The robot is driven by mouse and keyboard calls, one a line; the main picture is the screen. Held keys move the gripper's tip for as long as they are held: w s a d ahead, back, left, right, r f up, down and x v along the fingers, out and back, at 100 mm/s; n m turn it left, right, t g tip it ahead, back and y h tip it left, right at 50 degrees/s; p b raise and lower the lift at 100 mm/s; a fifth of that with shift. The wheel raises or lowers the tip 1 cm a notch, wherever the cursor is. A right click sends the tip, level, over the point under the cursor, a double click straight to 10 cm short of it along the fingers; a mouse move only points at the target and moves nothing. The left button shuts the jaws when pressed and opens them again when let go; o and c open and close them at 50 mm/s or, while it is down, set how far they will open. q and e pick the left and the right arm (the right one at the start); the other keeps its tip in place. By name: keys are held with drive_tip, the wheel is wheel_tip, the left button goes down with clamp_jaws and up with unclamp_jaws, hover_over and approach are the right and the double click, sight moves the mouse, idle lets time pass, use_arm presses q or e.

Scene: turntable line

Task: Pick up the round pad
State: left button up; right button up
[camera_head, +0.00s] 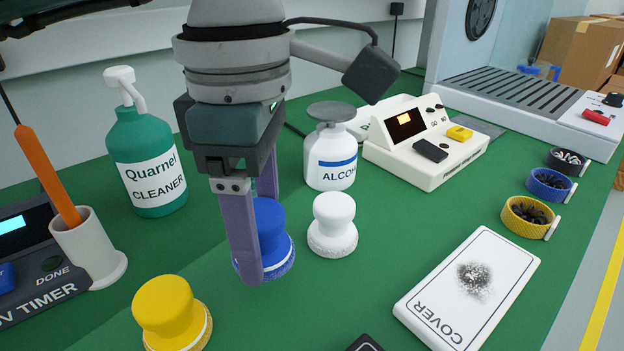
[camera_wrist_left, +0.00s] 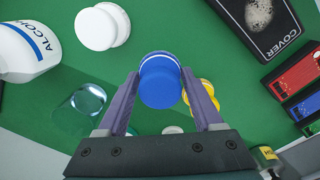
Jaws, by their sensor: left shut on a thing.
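Three round pads with knob tops show in the head view: a blue one (camera_head: 272,235), a white one (camera_head: 333,222) and a yellow one (camera_head: 168,312). My left gripper (camera_head: 258,264) points down with its purple fingers around the blue pad, shut on it. The near finger hides part of the pad. In the left wrist view the blue pad (camera_wrist_left: 160,84) sits between the two fingertips of the left gripper (camera_wrist_left: 160,75). The pad is upright at the green table; I cannot tell if its base touches. My right gripper is not in view.
A green cleaner bottle (camera_head: 147,160) and an orange pen in a white holder (camera_head: 92,252) stand left. A white alcohol bottle (camera_head: 330,160) stands close behind the pads. A white COVER box (camera_head: 455,300) lies right. Green table between the white pad and COVER box is clear.

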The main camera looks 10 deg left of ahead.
sight(258, 211)
use_arm(q)
wheel_tip(258, 211, up, 16)
drive_tip(key=shift+r+p, duration=0.2)
drive_tip(key=shift+p, duration=0.15)
